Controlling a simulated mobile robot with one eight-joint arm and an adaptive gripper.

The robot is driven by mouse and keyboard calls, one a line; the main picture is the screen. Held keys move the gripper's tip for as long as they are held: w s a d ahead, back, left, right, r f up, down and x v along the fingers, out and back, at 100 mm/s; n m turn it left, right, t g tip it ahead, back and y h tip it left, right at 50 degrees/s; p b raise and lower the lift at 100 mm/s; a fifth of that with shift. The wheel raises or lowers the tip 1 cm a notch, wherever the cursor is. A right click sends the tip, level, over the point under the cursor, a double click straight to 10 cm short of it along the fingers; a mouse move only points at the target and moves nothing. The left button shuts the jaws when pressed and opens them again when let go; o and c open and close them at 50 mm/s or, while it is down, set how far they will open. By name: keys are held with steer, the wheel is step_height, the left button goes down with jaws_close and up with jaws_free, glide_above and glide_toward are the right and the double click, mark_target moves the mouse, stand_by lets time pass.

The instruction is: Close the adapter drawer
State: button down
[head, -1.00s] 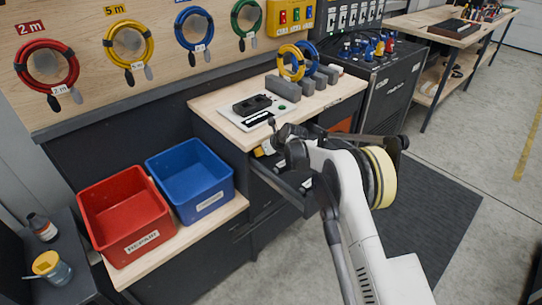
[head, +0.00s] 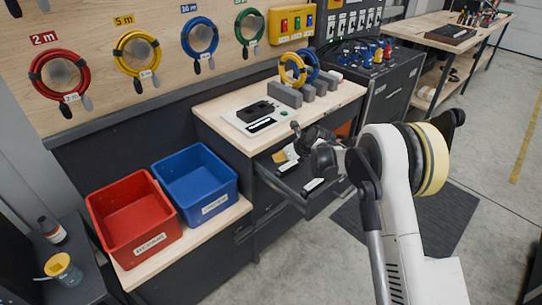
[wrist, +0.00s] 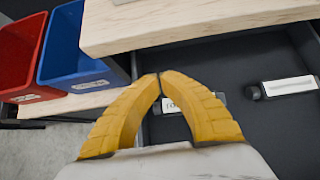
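The adapter drawer (head: 276,183) stands open below the workbench top, its dark interior in view. It also shows in the wrist view (wrist: 222,82), beneath the bench edge. Inside lie dark adapters with white labels; one adapter (head: 313,185) shows in the head view, and it or a similar one (wrist: 288,86) at the right of the wrist view. My gripper (wrist: 159,75) has yellow fingers whose tips meet, with nothing seen between them. In the head view my gripper (head: 283,156) is over the drawer's left, inner part. I cannot tell whether it touches the drawer.
The wooden bench top (head: 215,105) overhangs the drawer and carries a tester (head: 257,115) and grey blocks with cable rings. A red tote (head: 130,215) and a blue tote (head: 198,180) stand left on a lower shelf. Floor before the drawer is open.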

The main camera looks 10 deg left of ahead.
steer(key=shift+s+d+r, duration=0.2)
steer(key=shift+d+r, duration=0.2)
